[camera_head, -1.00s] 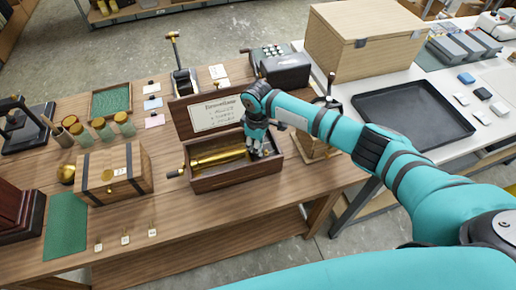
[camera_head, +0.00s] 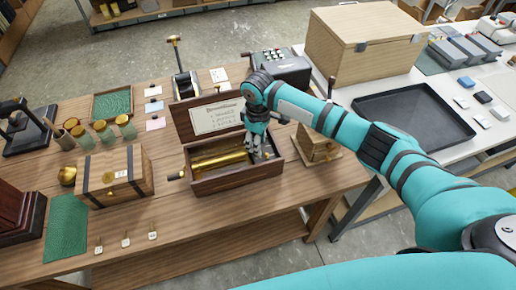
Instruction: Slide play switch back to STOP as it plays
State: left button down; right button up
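The music box (camera_head: 230,185) is an open wooden case on the wooden table, with its lid raised at the back and a printed card (camera_head: 216,116) inside the lid. A brass cylinder (camera_head: 218,160) lies in it, and a crank with a dark handle (camera_head: 176,175) sticks out at its left. My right gripper (camera_head: 257,157) points down into the right end of the box, beside the cylinder. Its fingertips are too small to tell whether they are open or shut. The play switch cannot be made out; the gripper may hide it. My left gripper is not in view.
A banded wooden chest (camera_head: 112,178) and a green mat (camera_head: 66,228) stand to the left. A small wooden box (camera_head: 318,146) stands close to the right of the music box. A black tray (camera_head: 414,115) lies on the white table. The table front is mostly clear.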

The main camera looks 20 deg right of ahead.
notch_tip(320, 180, up, 8)
jog(key=shift+f, duration=0.2)
dwell(0.4)
